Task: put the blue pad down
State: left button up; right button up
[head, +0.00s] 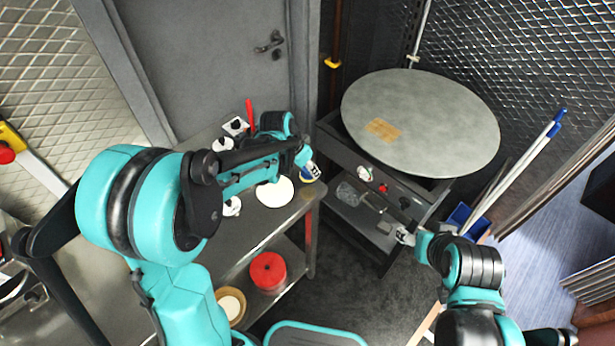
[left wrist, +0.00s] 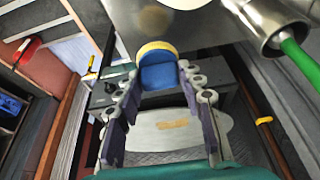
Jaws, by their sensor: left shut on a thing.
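The blue pad (head: 307,174) has a yellow edge and is at the right end of the steel table (head: 262,220), beside a round white disc. My left gripper (head: 306,165) is shut on it. In the left wrist view the blue pad (left wrist: 158,74) sits between the two fingers (left wrist: 160,85). I cannot tell whether its underside touches the table. My right gripper (head: 402,237) is in front of the dark cabinet, low and to the right, away from the pad; its fingers are too small to read.
The white disc (head: 275,192) and small white containers (head: 222,145) are on the table. A red pot (head: 268,271) stands on the lower shelf. A large round grey top (head: 420,120) covers the dark cabinet (head: 362,165). Blue-tipped poles (head: 520,165) lean at the right.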

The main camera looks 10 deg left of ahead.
aim_at(306, 174)
pick_arm(q)
jog(key=shift+f+b, duration=0.65)
jog(key=shift+f, duration=1.3)
jog(key=shift+f, duration=0.2)
jog(key=o, duration=1.3)
jog(key=shift+c, duration=0.2)
jog(key=shift+r, duration=0.15)
